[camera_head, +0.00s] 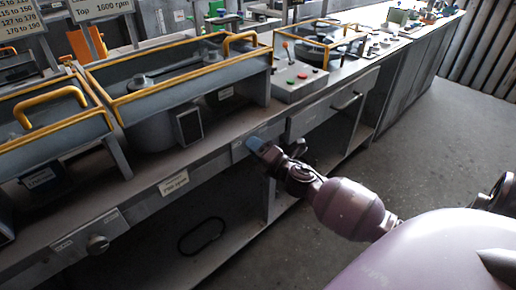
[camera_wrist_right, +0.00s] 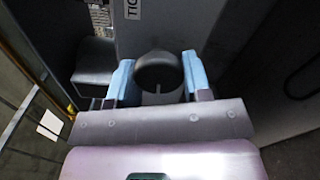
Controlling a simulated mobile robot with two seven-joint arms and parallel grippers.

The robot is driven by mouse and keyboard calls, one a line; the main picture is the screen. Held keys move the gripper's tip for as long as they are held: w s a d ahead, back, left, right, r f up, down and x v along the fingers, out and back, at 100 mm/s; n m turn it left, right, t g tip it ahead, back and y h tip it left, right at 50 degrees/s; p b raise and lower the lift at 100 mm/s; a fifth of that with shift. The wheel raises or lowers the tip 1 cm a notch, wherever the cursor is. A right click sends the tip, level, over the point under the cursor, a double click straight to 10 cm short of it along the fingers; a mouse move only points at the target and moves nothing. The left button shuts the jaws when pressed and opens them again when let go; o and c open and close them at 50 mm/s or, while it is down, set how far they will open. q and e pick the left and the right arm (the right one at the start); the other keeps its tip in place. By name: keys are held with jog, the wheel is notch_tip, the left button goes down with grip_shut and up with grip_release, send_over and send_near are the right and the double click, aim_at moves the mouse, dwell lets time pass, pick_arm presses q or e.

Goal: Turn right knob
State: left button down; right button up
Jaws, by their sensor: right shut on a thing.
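The right knob (camera_wrist_right: 158,70) is a round black knob with a pale line on it, on a grey panel, seen in the right wrist view. The blue fingers of my right gripper (camera_wrist_right: 157,84) are shut on it, one at each side. In the head view my right gripper (camera_head: 257,144) reaches the front panel of the bench (camera_head: 130,192) and hides the knob. My left gripper is not in view.
Machines with yellow-edged covers (camera_head: 175,68) stand on the bench top. A control box (camera_head: 300,80) with coloured buttons stands behind my gripper. A drawer with a handle (camera_head: 347,100) is to its right. A lower shelf (camera_head: 225,248) lies below.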

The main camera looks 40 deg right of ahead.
jog(key=shift+m, duration=0.7)
jog(key=o, duration=0.9)
jog(key=shift+c, duration=0.2)
jog(key=shift+o, duration=0.3)
jog(key=shift+s, duration=0.1)
jog(key=s+p, duration=0.1)
jog(key=s, duration=0.9)
jog(key=shift+s+d, duration=0.3)
jog(key=shift+d, duration=0.15)
